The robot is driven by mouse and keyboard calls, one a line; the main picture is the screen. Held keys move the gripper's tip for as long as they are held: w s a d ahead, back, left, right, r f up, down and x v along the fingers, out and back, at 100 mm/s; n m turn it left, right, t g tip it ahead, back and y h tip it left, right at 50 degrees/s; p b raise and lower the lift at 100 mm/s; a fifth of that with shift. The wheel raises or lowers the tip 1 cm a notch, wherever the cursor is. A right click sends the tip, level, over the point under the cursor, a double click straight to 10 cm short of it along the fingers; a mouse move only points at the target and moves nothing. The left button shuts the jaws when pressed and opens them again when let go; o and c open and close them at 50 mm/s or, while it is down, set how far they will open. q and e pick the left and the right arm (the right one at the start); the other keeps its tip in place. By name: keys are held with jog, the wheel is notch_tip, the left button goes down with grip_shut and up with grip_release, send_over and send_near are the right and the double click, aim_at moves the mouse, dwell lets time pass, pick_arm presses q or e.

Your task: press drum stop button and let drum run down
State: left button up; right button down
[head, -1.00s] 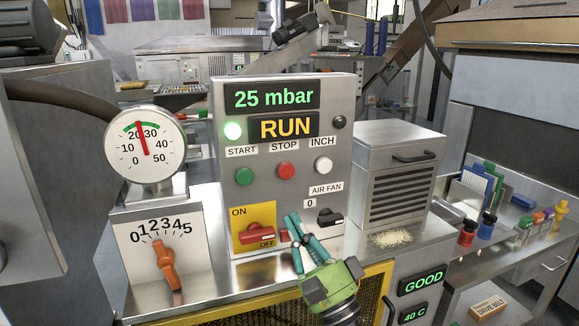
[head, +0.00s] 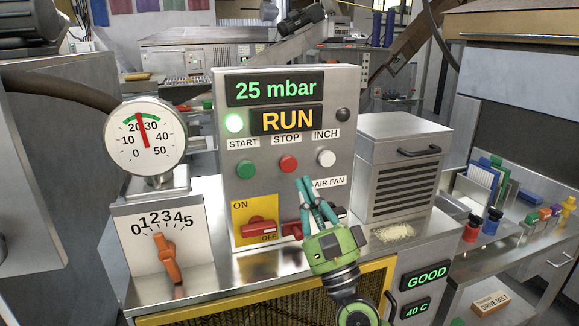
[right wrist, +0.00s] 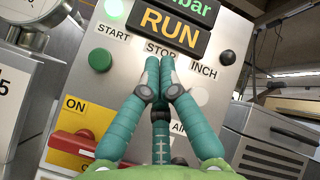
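The red STOP button (head: 288,163) is on the grey control panel (head: 333,90), between the green START button (head: 246,169) and the white INCH button (head: 326,158). The panel display (head: 287,121) reads RUN, and a green lamp (head: 234,123) is lit. My right gripper (head: 302,181) is shut and empty, its teal fingertips together just below and right of the STOP button in the head view. In the right wrist view, the fingertips (right wrist: 159,62) cover the STOP button, and part of its label shows above them. I cannot tell whether they touch the panel. My left gripper is not in view.
A red ON/OFF switch (head: 258,228) and the AIR FAN knob sit low on the panel, the knob partly behind my gripper. The 25 mbar display (head: 276,89) is above. An orange dial (head: 170,258) and gauge (head: 145,138) stand left; a louvred box (head: 401,180) stands right.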

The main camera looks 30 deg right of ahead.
aim_at(286, 159)
jog(key=shift+w+d+b, duration=0.2)
jog(key=shift+w, duration=0.7)
jog(key=shift+w+d+b, duration=0.2)
jog(key=shift+w+d, duration=0.05)
jog(key=shift+w, duration=0.7)
jog(key=shift+w+d+b, duration=0.2)
jog(key=shift+w, duration=0.7)
jog(key=shift+w, duration=0.15)
jog(key=shift+w+d, duration=0.1)
jog(key=shift+w, duration=0.15)
jog(key=shift+w+d+b, duration=0.1)
jog(key=shift+w+b, duration=0.3)
jog(key=shift+w, duration=0.05)
jog(key=shift+s, duration=0.1)
jog(key=shift+s+a+p, duration=0.2)
jog(key=shift+s+p, duration=0.15)
jog(key=shift+s, duration=0.4)
jog(key=shift+s, duration=0.1)
